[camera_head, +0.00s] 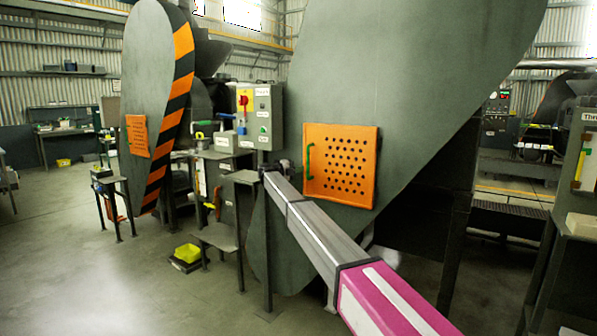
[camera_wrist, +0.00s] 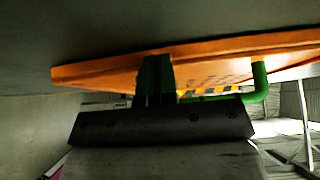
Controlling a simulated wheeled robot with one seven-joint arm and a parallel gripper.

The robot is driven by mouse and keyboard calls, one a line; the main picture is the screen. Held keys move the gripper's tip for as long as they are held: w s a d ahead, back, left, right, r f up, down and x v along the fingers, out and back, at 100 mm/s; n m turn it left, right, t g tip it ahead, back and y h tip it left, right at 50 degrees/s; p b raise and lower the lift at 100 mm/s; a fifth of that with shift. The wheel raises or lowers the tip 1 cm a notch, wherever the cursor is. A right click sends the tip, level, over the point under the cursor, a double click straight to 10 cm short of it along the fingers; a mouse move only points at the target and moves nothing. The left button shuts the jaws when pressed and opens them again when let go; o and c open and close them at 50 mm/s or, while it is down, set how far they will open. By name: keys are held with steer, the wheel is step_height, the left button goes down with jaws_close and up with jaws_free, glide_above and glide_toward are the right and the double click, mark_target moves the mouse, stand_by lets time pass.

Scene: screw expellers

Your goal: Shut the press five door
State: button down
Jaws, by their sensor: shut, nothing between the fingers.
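The orange perforated door (camera_head: 345,175) is on the large grey guard of the near press, with a green handle (camera_head: 309,162) on its left side. It looks close to the guard; whether it is fully flush I cannot tell. My arm reaches up to its left side, and the fingers are not clear in the head view. In the wrist view my gripper (camera_wrist: 155,80) is shut and empty, its fingertips at the orange door (camera_wrist: 105,75), seen nearly edge-on. The green handle (camera_wrist: 260,82) is to the right of the fingers. Contact is hard to judge.
A grey control box (camera_head: 260,117) with a red switch stands just left of the door. A small metal stand (camera_head: 220,238) and a yellow bin (camera_head: 188,253) are below. Another press (camera_head: 150,85) with an orange panel is at left. Open floor lies at lower left.

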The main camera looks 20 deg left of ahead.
steer(key=shift+w+d, duration=0.2)
steer(key=shift+w, duration=0.2)
